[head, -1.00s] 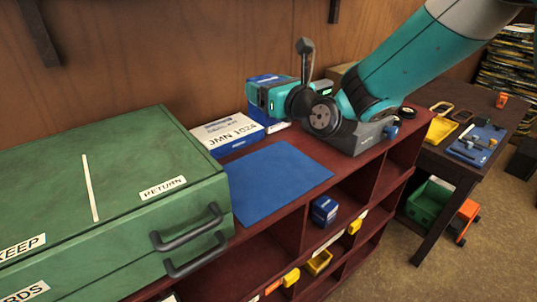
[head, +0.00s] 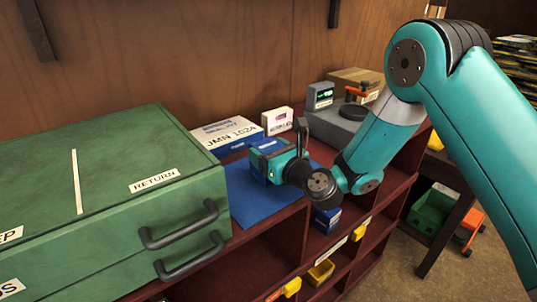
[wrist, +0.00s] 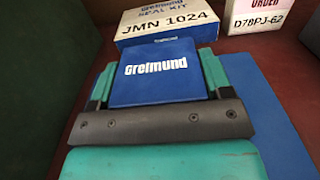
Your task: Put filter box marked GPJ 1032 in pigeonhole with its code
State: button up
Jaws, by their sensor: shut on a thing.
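My gripper (head: 272,162) is shut on a blue box marked Greimund (wrist: 157,72) and holds it over the blue mat (head: 245,200) on top of the dark red shelf unit. Teal fingers flank the box in the wrist view. No code shows on the box's visible face, and my gripper mostly hides it in the head view. The pigeonholes (head: 248,262) open at the front of the unit. One holds another blue box (head: 326,219), whose code is too small to read.
A box marked JMN 1024 (head: 226,132) and a white box marked D78PJ-62 (head: 277,121) stand behind the mat. A green case with handles (head: 110,180) fills the left. Yellow bins (head: 319,273) sit in lower pigeonholes. A grey device (head: 340,125) stands at the back right.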

jog(key=shift+r, duration=0.1)
jog(key=shift+f, duration=0.2)
jog(key=o, duration=1.1)
